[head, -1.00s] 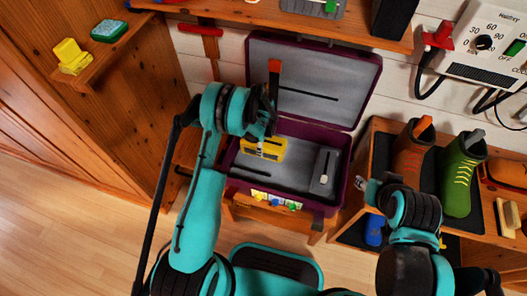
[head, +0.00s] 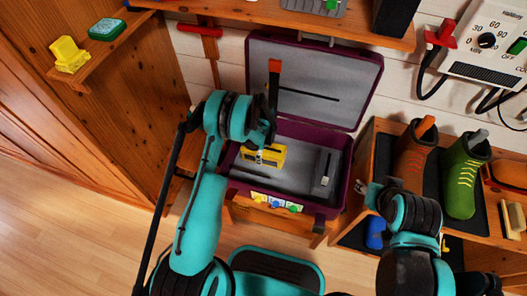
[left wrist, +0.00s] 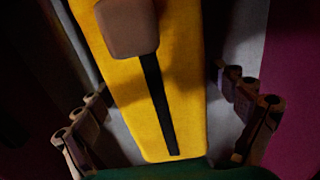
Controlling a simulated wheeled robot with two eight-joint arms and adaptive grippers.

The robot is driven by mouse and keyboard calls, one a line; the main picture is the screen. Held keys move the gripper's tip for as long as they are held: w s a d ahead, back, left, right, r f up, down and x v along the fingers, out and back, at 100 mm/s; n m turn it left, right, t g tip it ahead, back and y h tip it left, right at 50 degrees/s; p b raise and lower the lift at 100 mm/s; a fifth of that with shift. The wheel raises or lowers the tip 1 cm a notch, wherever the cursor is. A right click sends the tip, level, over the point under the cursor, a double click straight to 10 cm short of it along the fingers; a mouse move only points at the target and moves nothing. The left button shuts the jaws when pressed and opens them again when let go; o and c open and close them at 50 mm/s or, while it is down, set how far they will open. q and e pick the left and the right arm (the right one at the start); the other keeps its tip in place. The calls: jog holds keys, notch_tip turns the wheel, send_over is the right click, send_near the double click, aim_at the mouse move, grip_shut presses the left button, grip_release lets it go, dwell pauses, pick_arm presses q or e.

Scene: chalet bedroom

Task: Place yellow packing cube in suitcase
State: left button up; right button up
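The yellow packing cube (head: 264,157) lies inside the open purple suitcase (head: 340,196), in the left part of its grey-lined base. My left gripper (head: 264,142) is over the cube, its fingertips partly hidden by the wrist in the head view. In the left wrist view the cube (left wrist: 165,95) with its dark strip lies between the spread fingers (left wrist: 165,125), with gaps on both sides. A brownish block (left wrist: 127,27) covers part of its upper end. My right gripper (head: 368,194) is outside the suitcase, to its right; its fingers are too small to read.
A grey item (head: 326,170) lies in the right of the suitcase base. The lid (head: 345,80) stands open behind. Another wooden shelf (head: 350,35) overhangs the lid.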

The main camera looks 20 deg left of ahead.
pick_arm(q)
notch_tip(320, 180, up, 12)
jog(key=p, duration=0.4)
jog(key=shift+r, duration=0.1)
jog(key=s+r+n+t, duration=0.2)
jog(key=s+r+n, duration=0.2)
jog(key=r, duration=0.7)
jog(key=s+r+n+t, duration=0.1)
jog(key=s+r+n, duration=0.3)
jog(key=r, duration=0.7)
jog(key=s+r+n+t, duration=0.2)
jog(key=s+n, duration=0.3)
jog(key=s, duration=0.4)
jog(key=s+r+n+t, duration=0.2)
jog(key=s+r+n, duration=0.2)
jog(key=s, duration=0.4)
jog(key=shift+s+r+n, duration=0.2)
jog(key=shift+s+n, duration=0.2)
jog(key=shift+n, duration=0.3)
jog(key=shift+a, duration=0.1)
